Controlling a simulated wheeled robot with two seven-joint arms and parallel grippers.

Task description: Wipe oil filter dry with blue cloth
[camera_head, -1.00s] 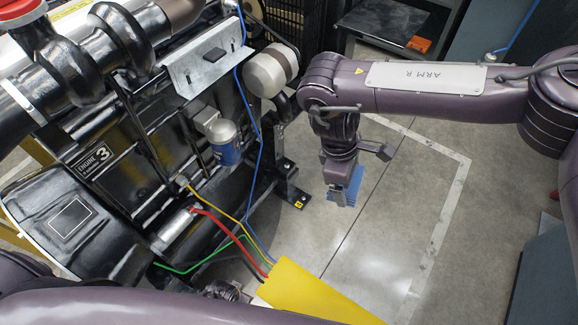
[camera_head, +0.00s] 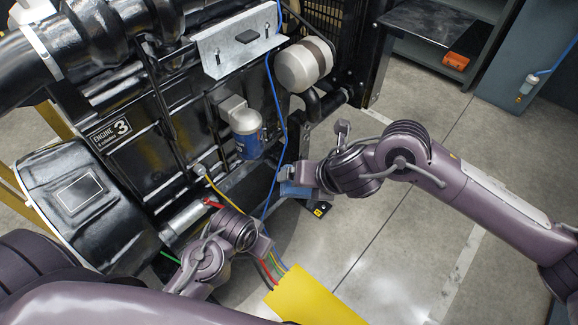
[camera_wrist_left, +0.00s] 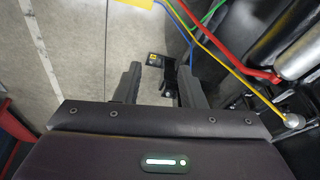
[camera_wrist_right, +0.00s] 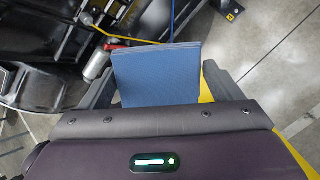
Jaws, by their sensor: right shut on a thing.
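The oil filter (camera_head: 248,144), a blue-and-white cylinder, hangs upright under a grey head on the engine's side in the head view. My right gripper (camera_head: 304,178) is shut on the blue cloth (camera_head: 291,190), to the right of and below the filter, apart from it in the picture. In the right wrist view the cloth (camera_wrist_right: 157,73) is a flat folded square standing between the fingers. My left gripper (camera_head: 262,246) is below the filter, near the coloured cables. In the left wrist view its fingers (camera_wrist_left: 160,82) are apart with nothing held between them.
The black engine (camera_head: 100,185) fills the left. A blue cable (camera_head: 273,90) runs down just right of the filter. Red, green and yellow cables enter a yellow cover (camera_head: 312,297) in front. A white canister (camera_head: 303,66) sits above right. The floor at right is open.

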